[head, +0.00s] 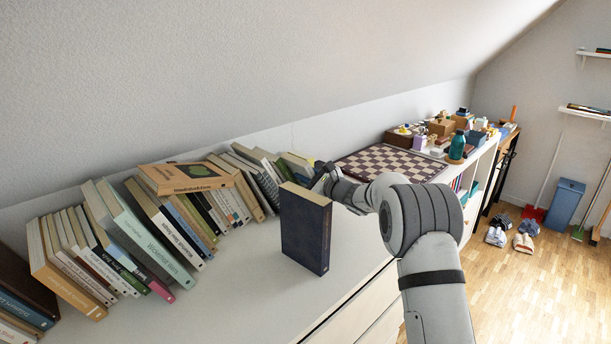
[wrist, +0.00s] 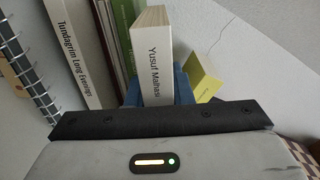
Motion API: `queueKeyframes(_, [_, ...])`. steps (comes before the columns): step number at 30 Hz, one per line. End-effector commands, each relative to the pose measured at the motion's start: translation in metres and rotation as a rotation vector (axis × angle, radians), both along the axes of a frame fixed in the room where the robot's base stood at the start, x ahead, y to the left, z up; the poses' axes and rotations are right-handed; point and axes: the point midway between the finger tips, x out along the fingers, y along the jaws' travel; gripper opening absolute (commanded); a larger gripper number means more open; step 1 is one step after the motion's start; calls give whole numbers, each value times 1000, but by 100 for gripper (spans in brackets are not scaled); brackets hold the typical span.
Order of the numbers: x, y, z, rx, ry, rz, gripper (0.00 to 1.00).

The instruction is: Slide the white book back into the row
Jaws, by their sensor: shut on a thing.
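The white book (wrist: 157,58), lettered "Yusuf Malhasi" on its spine, stands upright in front of my gripper in the wrist view. My gripper (head: 324,178) is at the right end of the book row, partly behind a standing navy book (head: 306,230) in the head view. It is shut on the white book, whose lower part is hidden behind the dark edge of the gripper. In the head view I cannot clearly single out the white book among the row's end.
Left of the white book stand a green book (wrist: 114,45), a pale "Tundagrim Long Evenings" book (wrist: 78,45) and a spiral binding. Leaning books (head: 160,245) fill the left. A chessboard (head: 392,162) lies beyond my gripper.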

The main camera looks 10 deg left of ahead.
Motion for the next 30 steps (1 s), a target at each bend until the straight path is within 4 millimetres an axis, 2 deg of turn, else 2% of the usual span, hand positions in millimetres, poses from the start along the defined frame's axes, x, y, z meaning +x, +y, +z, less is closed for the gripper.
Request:
queueKeyframes(14, [5, 7, 1, 0, -1, 1, 0])
queueKeyframes(15, [5, 7, 1, 0, -1, 1, 23])
queueKeyframes(23, [5, 7, 1, 1, -1, 1, 44])
queueKeyframes(30, [5, 7, -1, 0, 1, -1, 45])
